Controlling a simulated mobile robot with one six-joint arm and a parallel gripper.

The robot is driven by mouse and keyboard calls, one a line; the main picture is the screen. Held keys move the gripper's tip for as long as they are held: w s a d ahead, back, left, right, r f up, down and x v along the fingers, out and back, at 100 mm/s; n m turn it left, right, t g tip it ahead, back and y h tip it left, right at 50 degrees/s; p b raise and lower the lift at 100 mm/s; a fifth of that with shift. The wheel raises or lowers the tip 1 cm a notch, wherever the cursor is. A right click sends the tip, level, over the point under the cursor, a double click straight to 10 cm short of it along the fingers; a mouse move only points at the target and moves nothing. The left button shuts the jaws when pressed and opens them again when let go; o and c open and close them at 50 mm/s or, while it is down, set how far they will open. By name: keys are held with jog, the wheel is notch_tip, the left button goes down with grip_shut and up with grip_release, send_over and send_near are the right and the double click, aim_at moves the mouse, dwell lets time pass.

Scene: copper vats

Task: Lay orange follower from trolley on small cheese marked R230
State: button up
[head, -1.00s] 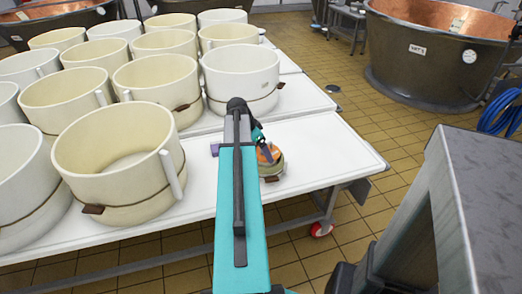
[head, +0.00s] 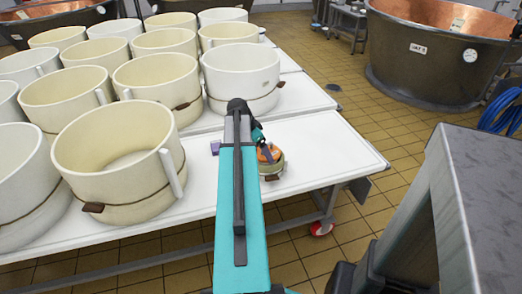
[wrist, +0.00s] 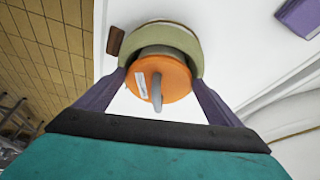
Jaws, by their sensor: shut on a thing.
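The orange follower (wrist: 160,78) is a round disc with a grey handle and a small pale label. My gripper (wrist: 158,92) is shut on it, with one finger at each side in the wrist view. In the head view the follower (head: 268,153) appears over or on the cheese (head: 272,170), close to my gripper (head: 262,143). I cannot tell whether the follower touches the cheese. No R230 marking is readable.
The cheese stands on a white table (head: 325,150) with clear space to its right. A small purple block (head: 215,148) lies nearby. Several cream moulds (head: 118,160) fill the table's left side. A grey surface (head: 480,170) stands at right.

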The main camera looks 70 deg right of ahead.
jog(key=shift+f, duration=0.35)
dwell(0.4)
jog(key=o, duration=0.9)
jog(key=shift+o, duration=0.2)
jog(key=shift+r, duration=0.15)
jog(key=shift+r+p, duration=2.05)
jog(key=shift+r, duration=1.3)
